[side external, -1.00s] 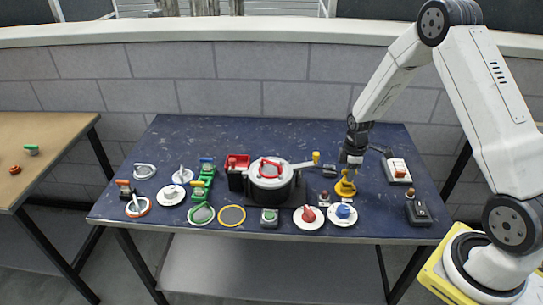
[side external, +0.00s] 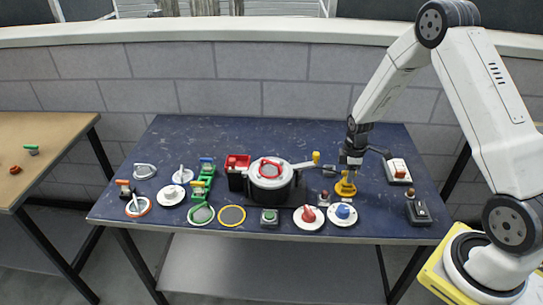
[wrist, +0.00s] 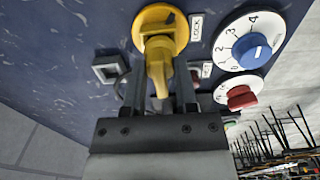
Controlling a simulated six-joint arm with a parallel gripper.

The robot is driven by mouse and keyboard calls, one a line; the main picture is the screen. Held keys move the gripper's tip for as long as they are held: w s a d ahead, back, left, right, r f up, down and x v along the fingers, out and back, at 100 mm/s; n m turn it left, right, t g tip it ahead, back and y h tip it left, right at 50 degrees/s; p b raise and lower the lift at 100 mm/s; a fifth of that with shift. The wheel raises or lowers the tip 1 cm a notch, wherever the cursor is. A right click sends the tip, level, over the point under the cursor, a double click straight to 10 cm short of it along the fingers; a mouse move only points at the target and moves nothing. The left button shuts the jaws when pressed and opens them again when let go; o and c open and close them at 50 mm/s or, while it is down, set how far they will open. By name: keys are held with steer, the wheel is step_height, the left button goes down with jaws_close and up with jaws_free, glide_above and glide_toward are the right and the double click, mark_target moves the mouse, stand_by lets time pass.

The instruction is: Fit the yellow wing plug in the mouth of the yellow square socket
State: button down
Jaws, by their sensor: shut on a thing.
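My gripper (side external: 352,163) points down over the yellow piece at the right of the blue table. In the wrist view my gripper (wrist: 159,66) is shut on the narrow upright part of the yellow wing plug (wrist: 159,75), one dark finger on each side. A wider, rounded yellow part (wrist: 158,20) shows beyond the fingers, beside a LOCK label. In the side view the yellow shape (side external: 345,188) stands low on the table. Plug and socket cannot be told apart there, and the socket's mouth is hidden. How deep the plug sits cannot be told.
A grey square fixture (wrist: 108,68) stands close behind the yellow piece. A blue-knob dial (side external: 343,213) and a red-knob dial (side external: 308,217) lie in front. A rocker switch (side external: 398,171) stands to the right, and a pot (side external: 270,181) to the left.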

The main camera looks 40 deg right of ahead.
steer(key=shift+f, duration=0.2)
stand_by(0.6)
jaws_free()
steer(key=shift+r, duration=0.1)
stand_by(0.4)
steer(key=shift+r, duration=3.65)
steer(key=s+a+r+m+t, duration=0.1)
steer(key=s+a+r+m, duration=0.3)
steer(key=a, duration=0.4)
steer(key=s+a+r+m+t, duration=0.1)
steer(key=s+a+r+m, duration=0.3)
steer(key=s+a, duration=0.3)
steer(key=shift+a+r+m+t, duration=0.25)
steer(key=shift+a+m, duration=0.25)
steer(key=shift+a, duration=0.5)
